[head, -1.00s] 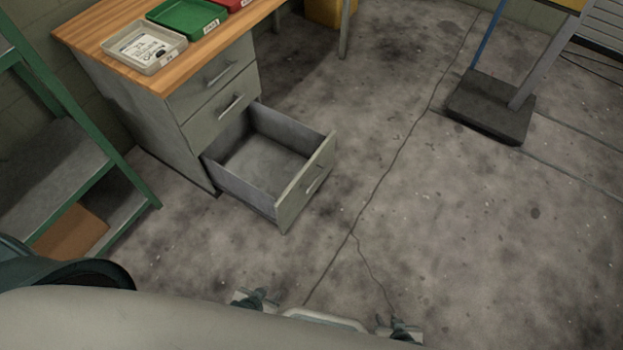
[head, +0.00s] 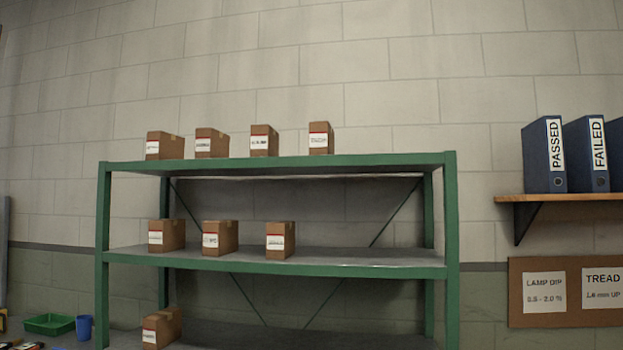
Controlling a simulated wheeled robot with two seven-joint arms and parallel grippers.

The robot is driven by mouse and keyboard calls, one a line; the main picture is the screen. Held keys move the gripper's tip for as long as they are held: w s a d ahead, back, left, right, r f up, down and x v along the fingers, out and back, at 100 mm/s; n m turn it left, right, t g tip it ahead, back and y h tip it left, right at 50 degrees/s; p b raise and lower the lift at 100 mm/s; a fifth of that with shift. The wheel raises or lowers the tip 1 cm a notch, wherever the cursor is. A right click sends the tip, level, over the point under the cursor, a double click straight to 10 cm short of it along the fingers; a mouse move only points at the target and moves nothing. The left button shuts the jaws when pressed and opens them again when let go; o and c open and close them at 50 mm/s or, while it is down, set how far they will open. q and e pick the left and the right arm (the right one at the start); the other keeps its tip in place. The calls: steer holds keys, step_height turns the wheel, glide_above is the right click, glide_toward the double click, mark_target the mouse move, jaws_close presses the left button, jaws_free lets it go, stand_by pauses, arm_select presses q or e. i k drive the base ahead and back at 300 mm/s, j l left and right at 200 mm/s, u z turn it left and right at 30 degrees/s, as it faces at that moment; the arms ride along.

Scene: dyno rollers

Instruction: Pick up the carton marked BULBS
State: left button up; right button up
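Several small brown cartons with white and red labels stand on a green shelf unit (head: 275,262). On the top shelf are a far left carton (head: 165,144), a second carton (head: 212,142), a third carton (head: 264,140) and a right carton (head: 321,137). The middle shelf holds a left carton (head: 166,234), a centre carton (head: 220,237) and a right carton (head: 281,239). A lower carton (head: 161,327) stands at the left of the lower shelf. The label print is too small to read, so I cannot tell which is marked BULBS. Neither gripper is in view.
Binders marked PASSED (head: 544,155) and FAILED (head: 586,153) stand on a wooden wall shelf (head: 560,197). A notice board (head: 543,292) hangs below. A green tray (head: 49,324) and a blue cup (head: 84,327) are at the lower left. The shelves' right parts are clear.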

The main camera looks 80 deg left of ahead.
mark_target(263, 139)
steer(key=u, duration=2.85)
steer(key=i+l, duration=0.1)
steer(key=l, duration=0.3)
steer(key=i+l+u, duration=0.15)
steer(key=l, duration=0.6)
steer(key=i+u, duration=0.05)
